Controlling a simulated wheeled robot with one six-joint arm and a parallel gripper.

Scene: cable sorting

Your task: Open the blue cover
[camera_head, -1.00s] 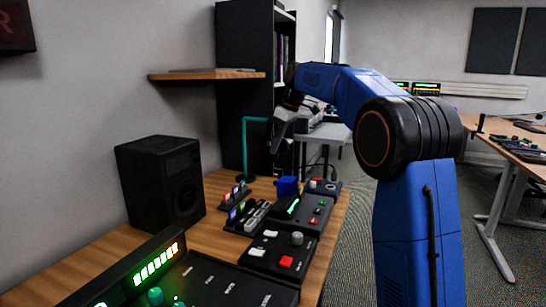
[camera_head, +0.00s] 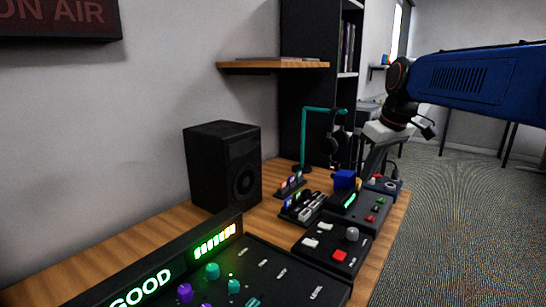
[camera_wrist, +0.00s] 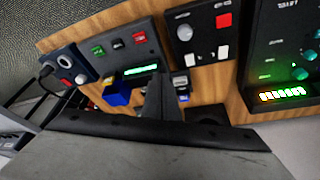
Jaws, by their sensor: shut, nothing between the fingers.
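The blue cover (camera_head: 345,180) is a small blue box shape at the far end of the row of control panels, beside a panel with a green light strip. It also shows in the wrist view (camera_wrist: 117,94), left of my fingers, with a bit of yellow beside it. It looks lowered; I cannot make out its hinge. My gripper (camera_head: 368,172) points down just behind and right of the cover in the head view. In the wrist view my gripper (camera_wrist: 158,76) is shut and empty. I cannot tell whether it touches the cover.
A black panel (camera_head: 330,243) with a red button is nearer, and a mixer with a lit meter (camera_head: 214,241) nearer still. A black speaker (camera_head: 222,165), a teal headphone stand (camera_head: 305,138) and a shelf (camera_head: 273,66) stand behind. Open floor lies to the right.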

